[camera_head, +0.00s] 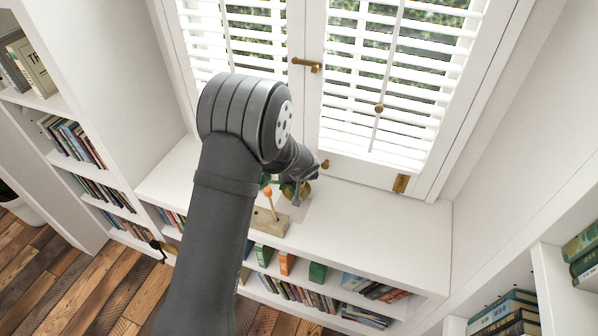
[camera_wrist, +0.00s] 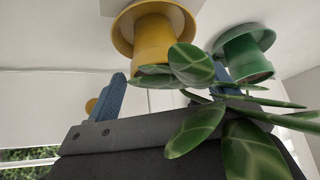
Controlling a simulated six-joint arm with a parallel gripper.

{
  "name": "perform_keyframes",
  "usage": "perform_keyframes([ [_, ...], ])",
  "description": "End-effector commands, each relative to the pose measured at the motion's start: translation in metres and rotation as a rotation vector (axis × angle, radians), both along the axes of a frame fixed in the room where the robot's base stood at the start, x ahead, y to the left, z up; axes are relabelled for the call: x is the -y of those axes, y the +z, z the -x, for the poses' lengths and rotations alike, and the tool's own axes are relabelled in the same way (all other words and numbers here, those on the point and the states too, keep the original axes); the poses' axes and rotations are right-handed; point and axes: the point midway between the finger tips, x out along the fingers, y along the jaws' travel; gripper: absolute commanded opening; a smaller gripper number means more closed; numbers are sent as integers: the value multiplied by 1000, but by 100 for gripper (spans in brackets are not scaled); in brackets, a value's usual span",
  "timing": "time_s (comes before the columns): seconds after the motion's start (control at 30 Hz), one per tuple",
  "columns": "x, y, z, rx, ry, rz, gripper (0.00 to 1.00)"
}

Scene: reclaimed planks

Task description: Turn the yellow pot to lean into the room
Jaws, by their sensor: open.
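The yellow pot (camera_wrist: 153,42) stands on its wide yellow saucer in the wrist view, which shows the scene upside down. A plant with green, pale-veined leaves (camera_wrist: 196,130) spreads across the right finger and the gripper body; I cannot tell for sure which pot it grows from. My gripper (camera_wrist: 168,74) is open and empty, its blue fingers apart on either side of the yellow pot in the picture. I see no contact with the pot. In the head view my gripper (camera_head: 296,192) is over the white sill, with part of the yellow pot or saucer (camera_head: 304,190) showing behind it.
A green pot (camera_wrist: 246,55) on a green saucer stands close beside the yellow one. A wooden block with an orange-topped stick (camera_head: 268,216) is in front of my gripper. Shuttered windows (camera_head: 390,80) rise behind. The white sill (camera_head: 375,235) is clear to the right.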

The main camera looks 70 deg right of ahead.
Motion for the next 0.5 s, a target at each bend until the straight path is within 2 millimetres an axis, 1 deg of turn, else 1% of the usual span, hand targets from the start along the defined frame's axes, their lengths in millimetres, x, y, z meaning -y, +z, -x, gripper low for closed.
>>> perform_keyframes([
  [0.5,-40,83,24,0,-1,3,80],
])
